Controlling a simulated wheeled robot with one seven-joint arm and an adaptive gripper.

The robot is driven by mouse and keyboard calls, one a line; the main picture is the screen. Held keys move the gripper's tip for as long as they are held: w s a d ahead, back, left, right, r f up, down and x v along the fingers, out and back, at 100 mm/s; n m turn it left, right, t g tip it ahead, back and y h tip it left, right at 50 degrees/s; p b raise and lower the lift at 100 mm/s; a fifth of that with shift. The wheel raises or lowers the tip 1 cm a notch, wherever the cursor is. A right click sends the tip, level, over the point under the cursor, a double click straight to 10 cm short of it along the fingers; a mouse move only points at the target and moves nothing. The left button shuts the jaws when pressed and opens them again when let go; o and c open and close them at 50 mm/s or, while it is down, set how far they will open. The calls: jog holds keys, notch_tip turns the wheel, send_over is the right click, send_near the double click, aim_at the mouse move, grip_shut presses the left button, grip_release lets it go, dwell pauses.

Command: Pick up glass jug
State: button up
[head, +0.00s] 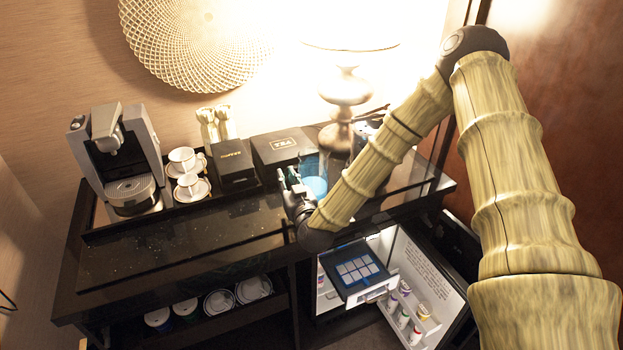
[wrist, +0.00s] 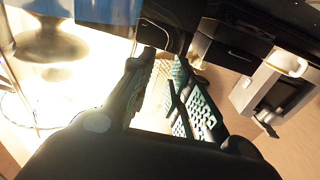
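The glass jug (head: 316,187) appears to be the clear, blue-tinted vessel on the black counter in the head view, just right of my gripper and in front of the lamp. Its outline is faint against the glare. My gripper (head: 289,176) is beside its left side, with the fingers pointing up and back. In the wrist view, my gripper (wrist: 165,62) has its two fingers apart with nothing seen between them. Clear glass with a bluish edge shows at the upper left there, but I cannot tell where the jug ends.
Black boxes (head: 283,148) stand behind the gripper. A lamp (head: 345,90) is behind the jug. Cups on saucers (head: 190,187) and a coffee machine (head: 118,155) stand at the left. An open minibar fridge (head: 420,275) is below. The counter's front left is clear.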

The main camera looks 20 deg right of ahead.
jog(key=shift+c, duration=0.2)
grip_shut()
jog(key=shift+r, duration=0.2)
dwell(0.4)
